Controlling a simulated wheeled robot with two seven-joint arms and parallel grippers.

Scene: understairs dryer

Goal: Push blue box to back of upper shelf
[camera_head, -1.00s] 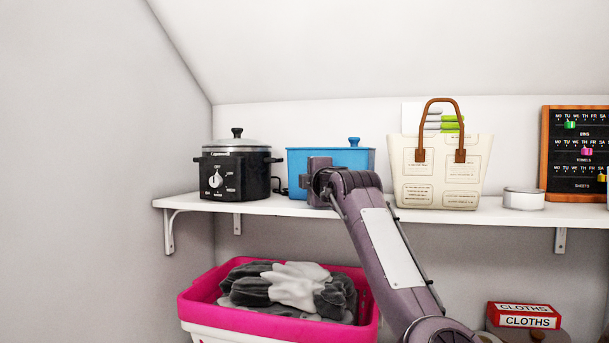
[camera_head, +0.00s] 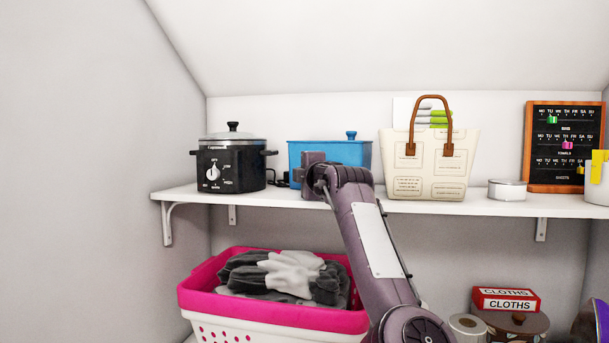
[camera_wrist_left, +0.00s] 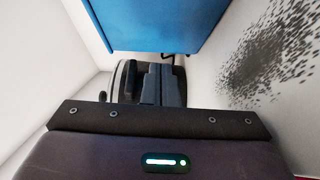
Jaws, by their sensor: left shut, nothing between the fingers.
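The blue box (camera_head: 347,153) is a lidded bin with a blue knob. It stands on the upper white shelf (camera_head: 480,206) between the black slow cooker and the cream bag. My left gripper (camera_head: 300,173) is at the box's front left, and my arm hides the box's lower front. In the left wrist view the shut, empty fingers (camera_wrist_left: 161,86) show below the blue box (camera_wrist_left: 155,25), with the cooker beyond them. I cannot tell whether the gripper touches the box. My right gripper is out of view.
The black slow cooker (camera_head: 231,165) stands left of the box. The cream bag (camera_head: 430,165) stands close on its right. A white round tin (camera_head: 507,191) and a chart board (camera_head: 564,145) are farther right. A pink-rimmed basket (camera_head: 270,311) of cloths sits below.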

